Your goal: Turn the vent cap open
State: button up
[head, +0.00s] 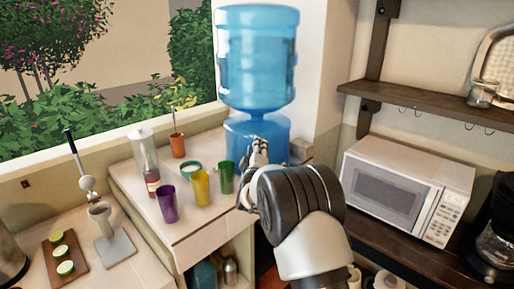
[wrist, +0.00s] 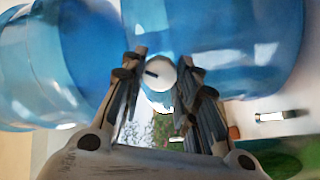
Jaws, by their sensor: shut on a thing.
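The vent cap (wrist: 158,74) is a small round white knob with a dark line mark, on the blue water dispenser, seen in the wrist view. The mark slants slightly from the horizontal. My gripper (wrist: 158,70) has a finger on each side of the cap and is shut on it. In the head view my gripper (head: 258,150) reaches the front of the dispenser's blue base (head: 240,136), and the cap is hidden behind the fingers. The large blue bottle (head: 256,55) stands upright on the base.
A green cup (head: 226,178), a yellow cup (head: 201,189) and a purple cup (head: 167,204) stand on the counter left of my gripper. A microwave (head: 405,190) sits on the right under a wooden shelf (head: 430,97). A potted plant (head: 178,146) stands behind the cups.

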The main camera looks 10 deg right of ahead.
jog(key=shift+d+n+y, duration=0.1)
jog(key=shift+n+y, duration=0.3)
jog(key=shift+n, duration=2.35)
jog(key=shift+n+y, duration=0.4)
jog(key=shift+n, duration=2.35)
jog(key=o, duration=1.1)
jog(key=shift+c, duration=0.2)
jog(key=s+a+f, duration=0.1)
jog(key=s, duration=1.1)
jog(key=shift+a+f, duration=0.15)
jog(key=shift+a, duration=0.15)
